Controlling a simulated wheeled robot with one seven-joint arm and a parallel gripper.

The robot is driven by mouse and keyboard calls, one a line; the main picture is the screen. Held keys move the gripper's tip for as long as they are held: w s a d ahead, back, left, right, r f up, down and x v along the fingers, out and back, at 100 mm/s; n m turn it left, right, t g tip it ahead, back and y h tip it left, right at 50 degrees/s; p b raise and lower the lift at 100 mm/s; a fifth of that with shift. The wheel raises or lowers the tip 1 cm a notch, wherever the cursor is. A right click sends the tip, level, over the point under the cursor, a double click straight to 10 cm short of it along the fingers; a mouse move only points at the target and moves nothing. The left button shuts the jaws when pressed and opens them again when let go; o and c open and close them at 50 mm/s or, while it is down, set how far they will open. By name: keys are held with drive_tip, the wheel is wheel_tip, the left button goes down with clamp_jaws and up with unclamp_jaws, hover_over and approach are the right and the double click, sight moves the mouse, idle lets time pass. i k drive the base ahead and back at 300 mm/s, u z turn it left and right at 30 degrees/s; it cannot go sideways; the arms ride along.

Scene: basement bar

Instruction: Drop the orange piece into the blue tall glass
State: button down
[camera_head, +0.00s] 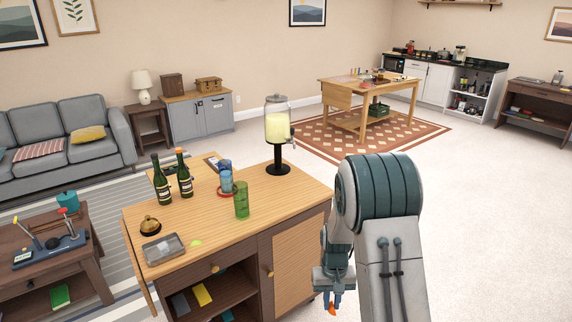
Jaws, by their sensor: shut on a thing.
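The blue tall glass (226,178) stands upright on the wooden bar cart, near its middle, with a small red ring or coaster at its base. A green glass (241,205) stands just in front and to the right of it. My gripper (333,299) points down at the lower right, off the right side of the cart and well away from the blue glass. It is shut on the orange piece (332,309), which shows small at the fingertips.
On the cart top (210,232) are two dark bottles (184,175), a drink dispenser (277,125) on a black stand, a bell (150,225), a clear tray (163,249) and a small green-yellow piece (196,242). Open carpet lies to the right.

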sight(228, 189)
drive_tip(key=z, duration=0.4)
drive_tip(key=k, duration=0.6)
drive_tip(key=z, duration=0.65)
drive_tip(key=i, duration=1.2)
drive_tip(key=u, duration=0.95)
drive_tip(key=i, duration=0.7)
drive_tip(key=u, duration=0.75)
